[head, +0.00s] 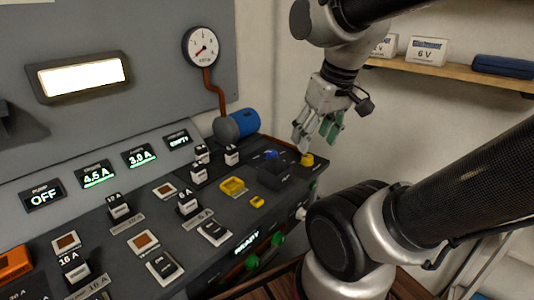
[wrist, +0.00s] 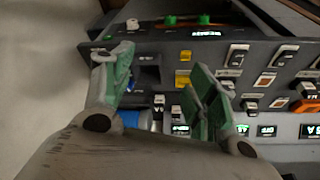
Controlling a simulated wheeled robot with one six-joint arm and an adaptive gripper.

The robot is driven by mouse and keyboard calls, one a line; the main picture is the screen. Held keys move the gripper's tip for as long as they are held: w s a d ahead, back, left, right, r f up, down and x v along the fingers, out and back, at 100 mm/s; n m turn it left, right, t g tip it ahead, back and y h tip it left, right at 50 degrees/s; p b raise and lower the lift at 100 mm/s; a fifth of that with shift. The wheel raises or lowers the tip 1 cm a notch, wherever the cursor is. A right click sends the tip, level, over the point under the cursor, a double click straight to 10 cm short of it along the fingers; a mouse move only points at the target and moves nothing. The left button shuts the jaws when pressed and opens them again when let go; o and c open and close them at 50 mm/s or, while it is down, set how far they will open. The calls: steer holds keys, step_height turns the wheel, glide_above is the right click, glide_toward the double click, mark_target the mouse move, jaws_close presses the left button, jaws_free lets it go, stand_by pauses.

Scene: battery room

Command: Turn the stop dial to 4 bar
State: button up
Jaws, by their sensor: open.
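My gripper (head: 317,138) is open, its fingers pointing down over the right end of the sloped control desk. In the wrist view my gripper (wrist: 163,68) shows its green-padded fingers wide apart with nothing between them. A yellow knob (head: 306,160) sits on the desk's right end, just below the fingertips; I cannot tell if they touch. Near it is a blue piece (head: 270,155) on a dark block. A round white pressure gauge (head: 203,47) hangs on the back panel, its needle towards the lower left. No marking legible here shows which control is the stop dial.
The desk (head: 150,205) carries several switches, a yellow square piece (head: 232,187) and lit displays (head: 97,175). Green knobs (head: 278,238) and a white knob (head: 301,213) stick out of its front. A shelf (head: 450,70) is at right.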

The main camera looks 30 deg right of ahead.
steer(key=f, duration=0.1)
steer(key=n+g, duration=0.4)
steer(key=n, duration=0.3)
glide_above(272, 152)
steer(key=s, duration=0.4)
steer(key=f, duration=1.4)
steer(key=shift+s+a+f, duration=0.2)
steer(key=shift+a, duration=0.1)
steer(key=w+n, duration=0.1)
steer(key=w+r+n, duration=0.1)
steer(key=w+n, duration=0.1)
steer(key=w, duration=0.1)
steer(key=shift+d+r+t, duration=0.25)
steer(key=shift+r+t, duration=0.05)
steer(key=shift+t, duration=0.1)
steer(key=shift+w+n, duration=0.1)
steer(key=shift+n, duration=0.9)
steer(key=shift+f, duration=0.25)
step_height(272, 152, down, 7)
steer(key=shift+w+d+f, duration=0.1)
steer(key=shift+f, duration=0.05)
